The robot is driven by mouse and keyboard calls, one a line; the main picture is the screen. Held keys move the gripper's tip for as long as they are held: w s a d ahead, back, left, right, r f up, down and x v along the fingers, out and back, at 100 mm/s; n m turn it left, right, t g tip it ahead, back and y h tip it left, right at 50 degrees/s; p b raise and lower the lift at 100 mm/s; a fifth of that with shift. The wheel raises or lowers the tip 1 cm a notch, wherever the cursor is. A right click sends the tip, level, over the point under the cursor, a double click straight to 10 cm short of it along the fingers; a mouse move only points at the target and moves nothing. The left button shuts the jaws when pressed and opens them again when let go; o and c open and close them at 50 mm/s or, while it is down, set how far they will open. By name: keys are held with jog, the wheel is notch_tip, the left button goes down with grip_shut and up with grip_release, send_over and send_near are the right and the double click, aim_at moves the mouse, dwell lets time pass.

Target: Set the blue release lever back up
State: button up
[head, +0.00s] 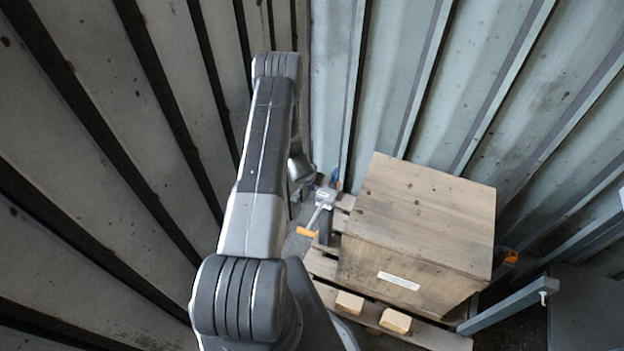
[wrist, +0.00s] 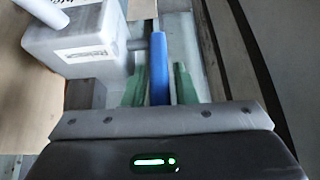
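The blue release lever (wrist: 159,68) stands out from the side of a grey block (wrist: 85,42) with a white label in the wrist view. My gripper (wrist: 159,88) has its two green fingers on either side of the lever. A narrow gap shows between the lever and the right finger; the left finger is very close to it, and I cannot tell whether they touch. The gripper is open around the lever.
A large wooden crate (head: 420,220) stands on a pallet (head: 322,264) right of the block. An orange-ended handle (head: 307,232) sticks out from the block towards me. Ribbed metal walls (head: 395,70) close in behind and at left. A grey rail (head: 510,303) lies at right.

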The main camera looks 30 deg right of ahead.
jog(key=b+v, duration=0.1)
jog(key=v, duration=1.2)
jog(key=shift+r, duration=0.35)
jog(key=shift+a, duration=0.1)
jog(key=p+x, duration=0.1)
jog(key=x, duration=1.2)
jog(key=shift+f, duration=0.45)
